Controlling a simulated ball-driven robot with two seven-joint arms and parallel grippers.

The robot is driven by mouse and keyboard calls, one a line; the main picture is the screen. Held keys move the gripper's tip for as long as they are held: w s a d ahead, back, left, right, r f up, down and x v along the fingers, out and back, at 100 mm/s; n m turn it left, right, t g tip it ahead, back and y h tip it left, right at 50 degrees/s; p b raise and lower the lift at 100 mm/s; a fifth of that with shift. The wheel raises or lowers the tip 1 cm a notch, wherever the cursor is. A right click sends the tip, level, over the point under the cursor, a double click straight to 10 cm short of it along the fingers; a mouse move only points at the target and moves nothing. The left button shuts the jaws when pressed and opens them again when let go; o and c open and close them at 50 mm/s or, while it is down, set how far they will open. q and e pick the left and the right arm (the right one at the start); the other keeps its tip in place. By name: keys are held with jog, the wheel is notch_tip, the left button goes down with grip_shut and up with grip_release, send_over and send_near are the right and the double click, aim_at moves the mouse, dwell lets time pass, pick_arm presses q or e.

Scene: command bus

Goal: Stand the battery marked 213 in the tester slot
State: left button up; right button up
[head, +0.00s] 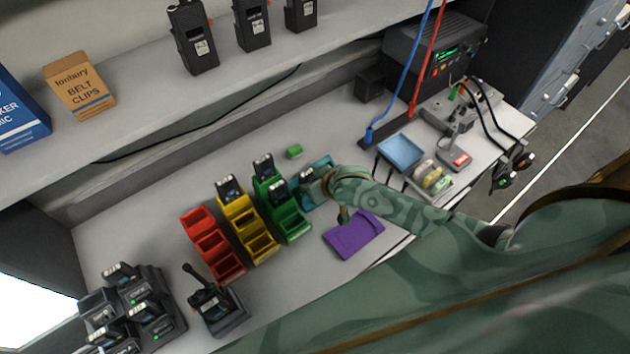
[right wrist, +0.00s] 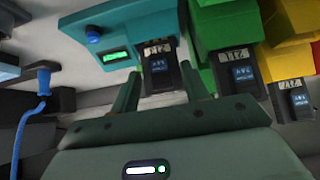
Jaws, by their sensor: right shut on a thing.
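The teal tester (head: 318,166) stands on the bench right of the green bin, partly hidden by my right gripper (head: 316,180). In the right wrist view the tester (right wrist: 110,22) shows a blue button and a lit green display. My right gripper (right wrist: 160,88) is shut on a black battery (right wrist: 159,76) with a white number label and a blue patch, at the tester's slot end. The label is too blurred to read surely, and I cannot tell whether the battery rests fully in the slot. My left gripper is not in view.
Red (head: 211,243), yellow (head: 247,228) and green bins (head: 291,222) stand left of the tester; the yellow and green ones hold batteries. A purple tray (head: 353,235) lies in front. A small green block (head: 294,151) lies behind. Chargers (head: 150,322) stand at the front left.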

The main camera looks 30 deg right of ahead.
jog(key=shift+f, duration=0.1)
jog(key=o, duration=1.1)
jog(key=p+v, duration=0.4)
jog(key=v, duration=1.2)
jog(key=shift+p, duration=0.4)
jog(key=shift+s, duration=0.1)
